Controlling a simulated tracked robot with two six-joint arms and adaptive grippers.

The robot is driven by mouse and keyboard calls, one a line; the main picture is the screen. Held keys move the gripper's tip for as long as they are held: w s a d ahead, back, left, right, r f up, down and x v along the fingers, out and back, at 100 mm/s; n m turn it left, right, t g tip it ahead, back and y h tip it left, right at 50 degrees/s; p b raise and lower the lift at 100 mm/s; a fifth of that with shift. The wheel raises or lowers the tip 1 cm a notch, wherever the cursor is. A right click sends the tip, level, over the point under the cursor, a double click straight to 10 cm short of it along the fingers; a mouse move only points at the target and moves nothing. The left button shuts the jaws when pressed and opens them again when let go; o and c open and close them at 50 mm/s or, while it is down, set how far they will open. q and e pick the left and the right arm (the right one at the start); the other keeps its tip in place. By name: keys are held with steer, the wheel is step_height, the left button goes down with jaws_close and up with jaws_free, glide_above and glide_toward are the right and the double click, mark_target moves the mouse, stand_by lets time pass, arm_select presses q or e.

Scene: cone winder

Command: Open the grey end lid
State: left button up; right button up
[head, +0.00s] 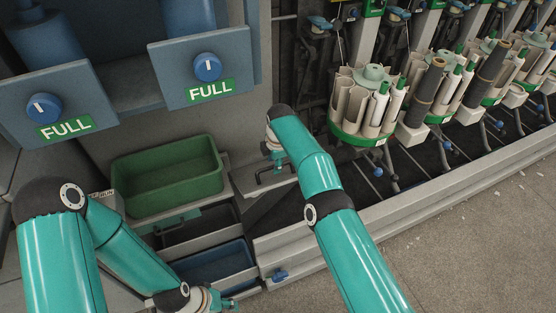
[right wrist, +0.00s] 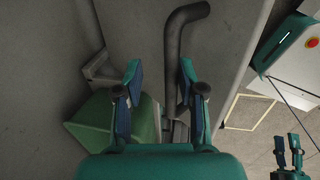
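My right gripper (head: 272,170) points down beside a light grey panel (head: 240,181) at the end of the machine, right of the green bin; I take this panel for the end lid, but its outline is partly hidden. In the right wrist view my right gripper (right wrist: 161,78) is open, with nothing between its fingers. A dark bent bar (right wrist: 181,65) stands beyond and near the right finger, against a grey surface (right wrist: 228,48); contact cannot be told. My left gripper (head: 212,300) is low at the bottom edge; in the right wrist view (right wrist: 288,150) its fingers stand apart and empty.
A green bin (head: 168,175) stands left of the panel, with a blue tray (head: 212,264) below it. Spindle units with cones (head: 366,105) line the right.

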steer(key=shift+s+r, duration=0.1)
steer(key=shift+r, duration=0.2)
steer(key=shift+d, duration=0.1)
steer(key=shift+r, duration=0.1)
step_height(320, 180, up, 11)
steer(key=s, duration=0.2)
steer(key=shift+d+r, duration=0.2)
steer(key=shift+d, duration=0.15)
steer(key=shift+s, duration=0.1)
